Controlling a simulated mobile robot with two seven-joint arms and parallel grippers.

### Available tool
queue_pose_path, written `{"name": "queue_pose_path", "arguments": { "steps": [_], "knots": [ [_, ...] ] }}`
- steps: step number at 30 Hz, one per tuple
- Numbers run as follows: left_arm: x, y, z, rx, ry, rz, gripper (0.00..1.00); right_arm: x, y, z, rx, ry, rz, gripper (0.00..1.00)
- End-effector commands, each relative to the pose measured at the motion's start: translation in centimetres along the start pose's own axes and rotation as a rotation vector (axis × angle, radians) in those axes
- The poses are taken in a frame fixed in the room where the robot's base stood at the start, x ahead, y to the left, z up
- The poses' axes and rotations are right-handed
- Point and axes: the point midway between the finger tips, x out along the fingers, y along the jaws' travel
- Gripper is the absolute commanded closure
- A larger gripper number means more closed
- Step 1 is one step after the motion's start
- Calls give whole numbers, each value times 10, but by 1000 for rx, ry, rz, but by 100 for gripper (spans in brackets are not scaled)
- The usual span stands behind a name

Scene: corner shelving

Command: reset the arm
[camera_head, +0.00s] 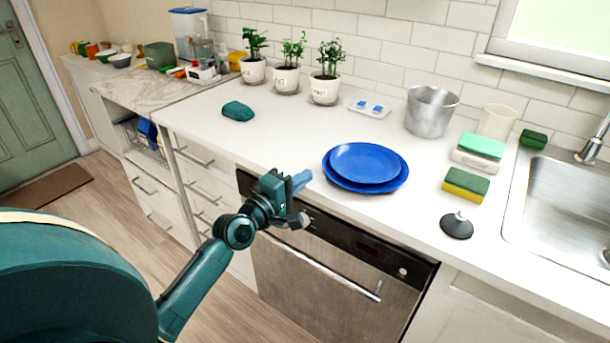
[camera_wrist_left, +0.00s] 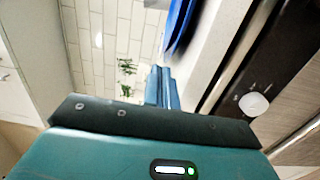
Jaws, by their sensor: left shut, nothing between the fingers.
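My left arm comes in from the lower left in the head view, and its gripper (camera_head: 301,180) is above the front edge of the counter, left of the blue plates. Its light-blue fingers are together with nothing between them. In the left wrist view the shut fingers (camera_wrist_left: 160,87) point away from the camera, apart from anything else. My right gripper does not show in either view.
Stacked blue plates (camera_head: 366,163) lie on the white counter (camera_head: 270,140), right of the gripper. A dishwasher (camera_head: 310,270) stands below.

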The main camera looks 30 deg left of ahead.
Motion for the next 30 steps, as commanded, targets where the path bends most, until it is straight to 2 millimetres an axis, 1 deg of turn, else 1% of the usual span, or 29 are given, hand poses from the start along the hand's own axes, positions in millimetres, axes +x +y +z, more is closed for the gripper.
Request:
{"name": "queue_pose_path", "arguments": {
  "steps": [1,3,6,9,12,15,23,26,29,30],
  "knots": [
    [-14,-4,1,1,-2,-6,100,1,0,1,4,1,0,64],
    [-30,-3,1,1,-2,-5,100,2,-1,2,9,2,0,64],
    [-50,-3,0,1,-1,-5,100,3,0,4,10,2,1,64],
    [-65,-3,0,0,-1,-5,100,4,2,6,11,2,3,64],
    [-75,-2,0,1,-1,-4,100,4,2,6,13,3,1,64],
    [-81,-1,0,-1,-1,-2,100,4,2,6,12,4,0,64],
    [-83,-2,1,8,-2,-6,100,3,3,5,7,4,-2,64],
    [-88,-17,15,108,-18,-58,100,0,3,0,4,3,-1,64],
    [-101,-50,47,353,-73,-163,100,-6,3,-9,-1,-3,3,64],
    [-110,-67,65,482,-112,-213,100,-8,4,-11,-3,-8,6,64]
  ]
}}
